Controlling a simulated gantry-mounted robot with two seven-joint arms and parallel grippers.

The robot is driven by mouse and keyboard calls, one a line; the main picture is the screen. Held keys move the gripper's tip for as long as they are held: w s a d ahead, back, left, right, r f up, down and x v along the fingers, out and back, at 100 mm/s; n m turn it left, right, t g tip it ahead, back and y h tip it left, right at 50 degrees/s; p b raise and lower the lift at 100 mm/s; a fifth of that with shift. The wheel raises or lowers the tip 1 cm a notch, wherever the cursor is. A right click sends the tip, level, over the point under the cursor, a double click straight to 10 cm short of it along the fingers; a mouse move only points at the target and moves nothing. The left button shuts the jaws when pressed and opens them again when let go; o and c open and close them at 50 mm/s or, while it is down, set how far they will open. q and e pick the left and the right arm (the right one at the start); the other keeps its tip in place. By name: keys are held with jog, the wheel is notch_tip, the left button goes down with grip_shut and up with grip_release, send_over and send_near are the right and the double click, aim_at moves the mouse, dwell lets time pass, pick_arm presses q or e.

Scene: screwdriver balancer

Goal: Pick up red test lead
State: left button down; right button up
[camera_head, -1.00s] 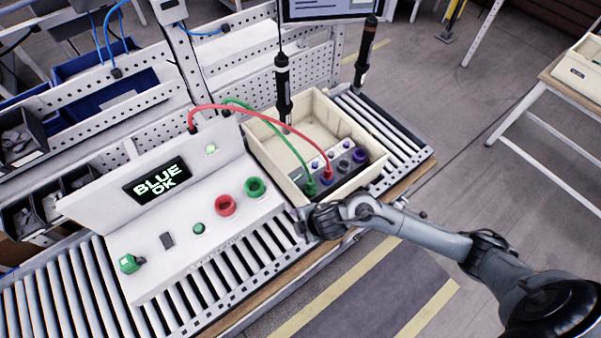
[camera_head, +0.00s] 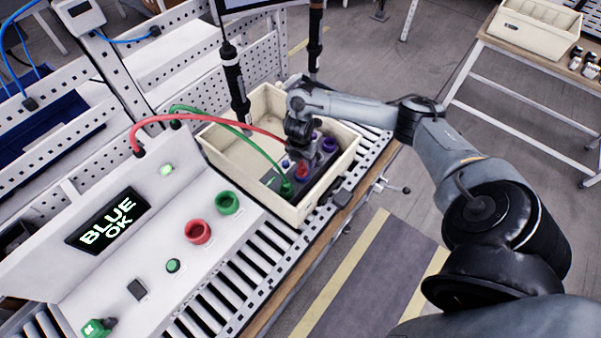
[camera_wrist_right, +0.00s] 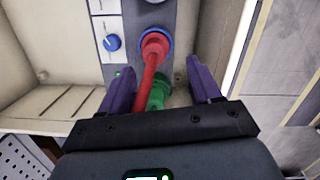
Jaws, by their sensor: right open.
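The red test lead (camera_head: 190,118) arcs from the white test panel to the device in the cream crate. In the right wrist view its red plug (camera_wrist_right: 154,46) sits in a blue-ringed socket, and its cable runs down between my fingers. My right gripper (camera_wrist_right: 160,88) is open, its two purple fingers on either side of the red cable, with no grip on it visible. In the head view my right gripper (camera_head: 300,150) is over the device and hides part of it. My left gripper is not in view.
A green lead (camera_head: 240,137) with a green plug (camera_wrist_right: 160,92) sits close beside the red one. The crate (camera_head: 340,185) walls surround the device. A black screwdriver (camera_head: 235,80) hangs at the crate's back left. The white panel (camera_head: 150,240) reads "BLUE OK".

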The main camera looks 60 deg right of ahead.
aim_at(302, 165)
jog(key=shift+w+d+f, duration=0.15)
jog(key=shift+d+f, duration=0.05)
jog(key=shift+f, duration=0.8)
jog(key=shift+w+d+f, duration=0.1)
jog(key=shift+d+f, duration=0.05)
jog(key=shift+f, duration=0.8)
jog(key=shift+w+d+f, duration=0.15)
jog(key=shift+d+f, duration=0.05)
jog(key=shift+f, duration=0.8)
jog(key=c, duration=1.2)
